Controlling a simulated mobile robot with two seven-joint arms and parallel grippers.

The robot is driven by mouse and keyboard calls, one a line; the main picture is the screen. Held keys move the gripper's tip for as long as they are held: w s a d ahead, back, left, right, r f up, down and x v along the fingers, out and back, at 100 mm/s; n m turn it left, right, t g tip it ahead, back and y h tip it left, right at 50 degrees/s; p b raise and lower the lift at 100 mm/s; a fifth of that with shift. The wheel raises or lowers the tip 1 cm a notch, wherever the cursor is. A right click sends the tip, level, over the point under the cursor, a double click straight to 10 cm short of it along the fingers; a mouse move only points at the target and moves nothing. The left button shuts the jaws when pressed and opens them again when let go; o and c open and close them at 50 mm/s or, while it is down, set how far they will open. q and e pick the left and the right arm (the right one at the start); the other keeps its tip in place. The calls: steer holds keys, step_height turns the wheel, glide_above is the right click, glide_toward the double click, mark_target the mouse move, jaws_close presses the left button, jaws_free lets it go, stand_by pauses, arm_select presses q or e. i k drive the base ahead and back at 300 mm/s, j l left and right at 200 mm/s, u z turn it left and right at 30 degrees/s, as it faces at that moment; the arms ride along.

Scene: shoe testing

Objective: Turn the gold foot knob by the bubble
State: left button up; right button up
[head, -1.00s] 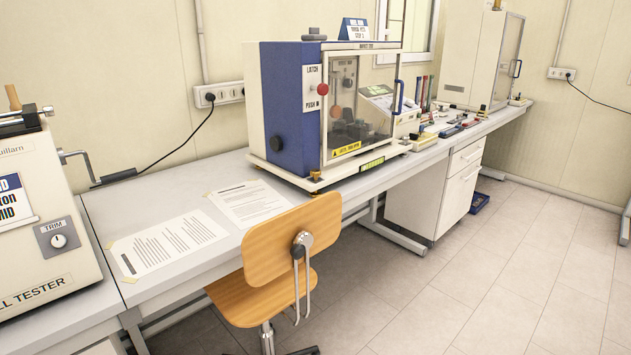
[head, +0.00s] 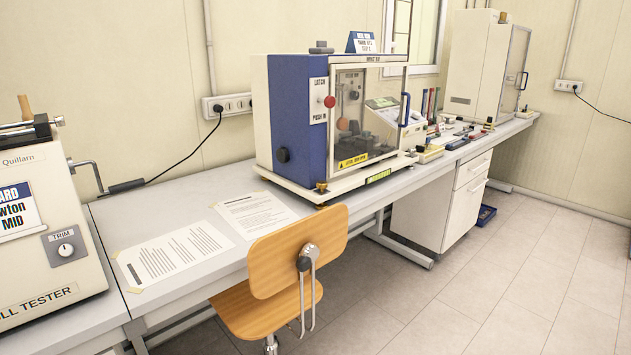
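A blue and white test machine (head: 293,120) with a clear front door stands on the bench. A small gold foot knob (head: 321,187) sits under its near front corner, just above the bench's front edge. A yellow-green strip (head: 378,176) is on the base's front edge to the right of that knob; I cannot tell whether it is the bubble level. The other feet are hidden or too small to make out. Neither of my grippers shows in the head view.
A wooden chair (head: 297,253) stands in front of the bench, its backrest close below the knob. Printed sheets (head: 173,255) lie on the bench at left. Floor (head: 480,290) at right is clear.

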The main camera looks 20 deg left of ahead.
mark_target(321, 184)
steer(key=i+l+u, duration=0.1)
steer(key=u, duration=0.3)
steer(key=i+l+u, duration=0.1)
steer(key=u, duration=0.3)
steer(key=i+l+u, duration=0.1)
steer(key=u, duration=0.25)
steer(key=i+l+u, duration=0.2)
steer(key=l, duration=0.15)
steer(key=l+u, duration=0.2)
steer(key=l, duration=0.15)
steer(key=i+l+u, duration=0.15)
steer(key=l, duration=0.25)
steer(key=i+l+u, duration=0.15)
steer(key=l, duration=0.95)
steer(key=l+u, duration=0.2)
steer(key=l, duration=0.9)
